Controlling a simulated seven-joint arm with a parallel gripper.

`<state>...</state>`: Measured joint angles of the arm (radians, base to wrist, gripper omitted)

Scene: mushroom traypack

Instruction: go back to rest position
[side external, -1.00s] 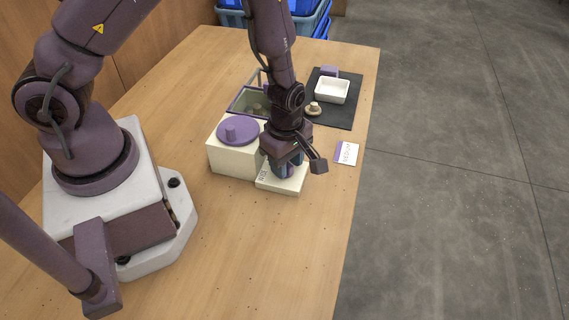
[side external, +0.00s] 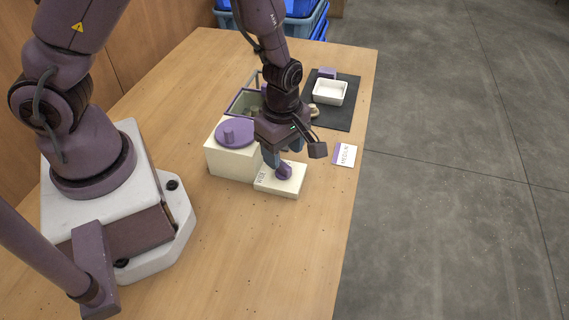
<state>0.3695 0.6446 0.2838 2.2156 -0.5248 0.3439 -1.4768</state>
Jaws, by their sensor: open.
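My gripper (side external: 276,160) is open and empty, pointing down just above a low cream block (side external: 291,184) with dark lettering on its left end. A small purple piece (side external: 284,171) stands on top of that block, below and between the fingers. The gap between the fingers and the piece is small, and I cannot tell whether they still touch. My arm hangs down over the table from the upper left.
A cream box with a purple round lid (side external: 235,132) stands left of the gripper. Behind are a clear-sided bin (side external: 243,103), a dark mat (side external: 344,116) with a white tray (side external: 330,93), and a small mushroom (side external: 313,109). A printed card (side external: 344,155) lies right. The front table (side external: 250,250) is clear.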

